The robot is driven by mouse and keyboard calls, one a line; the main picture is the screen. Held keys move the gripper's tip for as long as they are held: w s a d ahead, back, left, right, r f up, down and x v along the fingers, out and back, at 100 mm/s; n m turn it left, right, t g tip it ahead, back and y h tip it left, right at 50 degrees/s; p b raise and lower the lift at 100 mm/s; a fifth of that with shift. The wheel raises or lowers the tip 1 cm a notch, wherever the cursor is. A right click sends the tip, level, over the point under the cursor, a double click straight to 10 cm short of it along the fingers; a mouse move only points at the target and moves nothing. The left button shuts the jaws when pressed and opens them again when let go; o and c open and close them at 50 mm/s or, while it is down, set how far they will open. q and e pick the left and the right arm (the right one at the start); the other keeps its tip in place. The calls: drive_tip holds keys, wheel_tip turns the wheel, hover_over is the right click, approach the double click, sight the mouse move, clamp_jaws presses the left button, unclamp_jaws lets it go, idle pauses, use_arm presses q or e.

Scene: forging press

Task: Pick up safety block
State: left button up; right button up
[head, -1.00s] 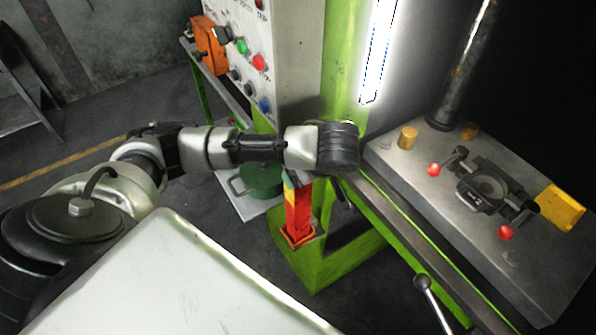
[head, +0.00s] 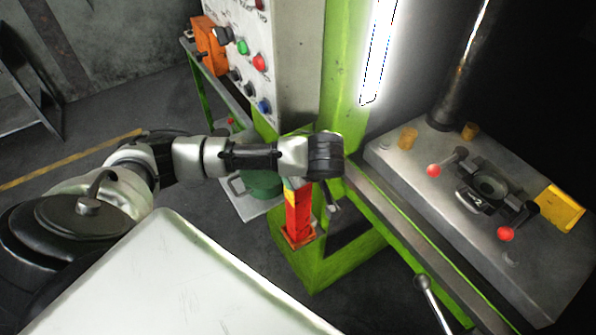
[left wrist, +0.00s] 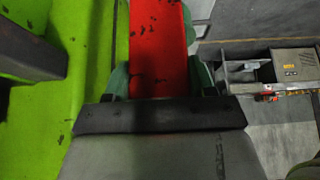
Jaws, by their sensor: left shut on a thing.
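The safety block (head: 298,212) is an upright red bar with a yellow part near its top. Its foot sits in an orange-red holder (head: 299,237) on the green press frame, low in the middle of the head view. My left arm reaches in from the left, its wrist just above the block and partly covering its top. In the left wrist view the red block (left wrist: 158,45) runs between the green-tipped fingers of my left gripper (left wrist: 160,80), which is shut on it. My right gripper is not in view.
The press bed (head: 400,185) with a die and red-knobbed handles stands at right. A control panel (head: 240,60) with coloured buttons is behind my arm. A green pot (head: 262,186) stands near the block. A lever (head: 430,300) rises at lower right.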

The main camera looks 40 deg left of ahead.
use_arm(q)
clamp_jaws()
drive_tip(key=shift+w+r, duration=0.1)
